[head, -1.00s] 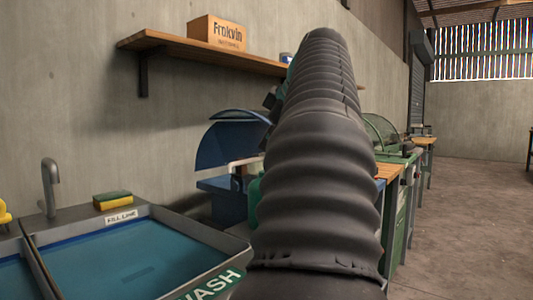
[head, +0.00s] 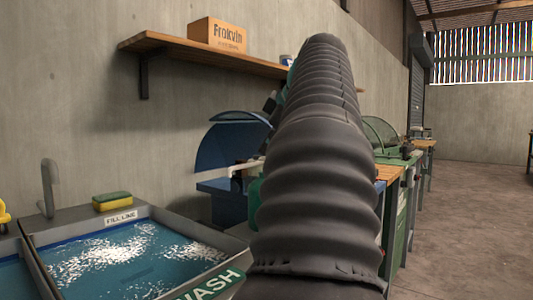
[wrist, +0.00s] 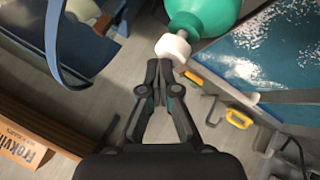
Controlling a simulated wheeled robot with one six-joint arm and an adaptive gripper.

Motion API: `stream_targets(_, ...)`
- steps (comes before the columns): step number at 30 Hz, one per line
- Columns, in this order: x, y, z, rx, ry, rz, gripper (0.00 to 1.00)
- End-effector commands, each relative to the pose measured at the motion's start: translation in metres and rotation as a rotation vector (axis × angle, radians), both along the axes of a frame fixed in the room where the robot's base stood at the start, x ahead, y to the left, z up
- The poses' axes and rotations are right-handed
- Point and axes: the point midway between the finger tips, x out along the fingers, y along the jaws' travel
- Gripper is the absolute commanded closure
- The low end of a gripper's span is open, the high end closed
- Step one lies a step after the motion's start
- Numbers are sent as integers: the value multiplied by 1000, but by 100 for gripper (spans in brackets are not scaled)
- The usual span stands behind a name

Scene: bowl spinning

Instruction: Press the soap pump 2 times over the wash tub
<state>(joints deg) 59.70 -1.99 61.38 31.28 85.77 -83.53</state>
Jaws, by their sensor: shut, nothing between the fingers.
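The wash tub (head: 215,240) is at the lower left in the head view, with blue water and white suds scattered over it. Its suds also show at the upper right in the wrist view, with part of the water (wrist: 292,85). The soap pump is a green bottle (wrist: 215,20) with a white head (wrist: 172,47), at the top of the wrist view. My gripper (wrist: 159,68) is shut and empty, with its tips right by the white head; I cannot tell if they touch. My arm hides most of the bottle in the head view.
A yellow-green sponge (head: 112,201) lies on the tub's back ledge beside a grey tap (head: 48,188). A wall shelf (head: 190,55) holds a cardboard box (head: 217,33). A blue hooded machine (head: 228,150) stands behind my arm. The floor at right (head: 465,200) is clear.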

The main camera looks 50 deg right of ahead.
Motion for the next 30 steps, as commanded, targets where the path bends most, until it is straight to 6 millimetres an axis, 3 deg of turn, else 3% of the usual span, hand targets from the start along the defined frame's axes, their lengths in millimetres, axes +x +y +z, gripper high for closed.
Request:
stream_targets(8,0,-1,-1,3,4,0,100)
stream_targets(22,0,-1,23,2,2,0,100)
stream_targets(30,1,-1,24,2,2,0,100)
